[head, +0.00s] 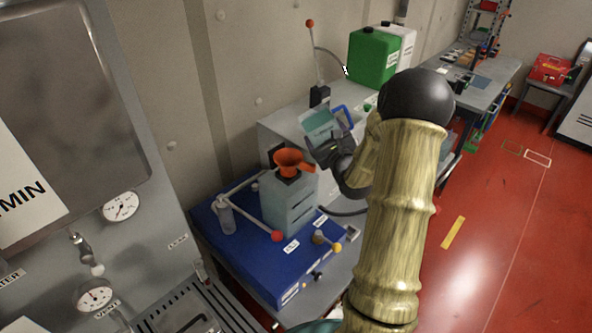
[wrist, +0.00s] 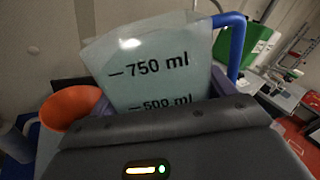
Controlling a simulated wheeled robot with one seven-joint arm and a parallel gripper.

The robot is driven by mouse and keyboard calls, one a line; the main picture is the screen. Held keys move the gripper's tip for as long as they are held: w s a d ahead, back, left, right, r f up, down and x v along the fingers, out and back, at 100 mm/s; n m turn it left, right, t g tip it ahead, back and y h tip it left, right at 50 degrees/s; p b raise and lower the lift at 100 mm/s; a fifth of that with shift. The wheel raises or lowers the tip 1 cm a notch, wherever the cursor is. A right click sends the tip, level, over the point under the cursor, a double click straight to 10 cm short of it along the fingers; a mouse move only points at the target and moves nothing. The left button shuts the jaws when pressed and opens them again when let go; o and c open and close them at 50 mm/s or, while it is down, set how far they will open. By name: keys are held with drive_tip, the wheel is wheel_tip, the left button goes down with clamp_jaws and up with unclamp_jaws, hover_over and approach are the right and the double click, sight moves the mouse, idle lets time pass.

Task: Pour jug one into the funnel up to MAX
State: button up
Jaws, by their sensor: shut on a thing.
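My gripper (head: 330,147) is shut on a translucent jug (head: 318,122) with a blue handle (head: 344,117). In the wrist view the jug (wrist: 150,65) shows 750 ml and 500 ml marks and leans somewhat. The liquid level in it cannot be made out. The funnel also shows at the left of the wrist view (wrist: 70,107). No stream of liquid is visible. A MAX mark cannot be read.
A red-knobbed lever (head: 277,236) and a small clear bottle (head: 226,214) stand beside the tank on the blue base (head: 262,262). A green canister (head: 373,56) and a white one stand on the bench behind. Gauges and a panel are at left; red floor lies open at right.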

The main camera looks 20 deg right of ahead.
sight(330, 126)
drive_tip(key=shift+r+n+b, duration=0.3)
drive_tip(key=shift+n+b, duration=0.1)
drive_tip(key=shift+b, duration=0.15)
drive_tip(key=shift+d+r+b, duration=0.1)
drive_tip(key=shift+r+b, duration=0.15)
drive_tip(key=shift+b, duration=0.15)
drive_tip(key=shift+d+r+n+b, duration=0.1)
drive_tip(key=shift+r+n+b, duration=0.6)
drive_tip(key=shift+n+b, duration=0.55)
idle(1.0)
drive_tip(key=shift+r+n+b, duration=1.05)
drive_tip(key=shift+n+b, duration=0.3)
drive_tip(key=shift+b, duration=1.8)
idle(1.7)
